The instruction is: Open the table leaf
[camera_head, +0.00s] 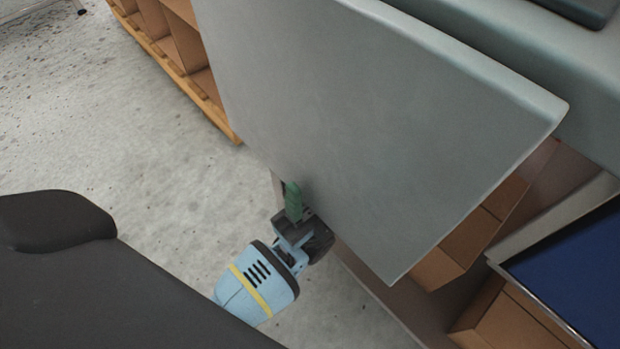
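The table leaf (370,110) is a large smooth grey panel across the middle of the head view. It slants away from the grey table top (585,85) at the upper right, with a paler rounded edge along that side. My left gripper (292,198) is at the leaf's lower left edge, with a green fingertip against or just beside it. Only part of the fingers shows, so I cannot tell whether they are open, shut or touching the leaf. My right gripper is not in view.
Open brown wooden compartments (180,40) stand at the upper left beyond the leaf. More brown boxes (445,262) show below its right side. A blue panel with a pale rim (575,265) is at the lower right. Bare grey speckled floor (110,130) lies at the left.

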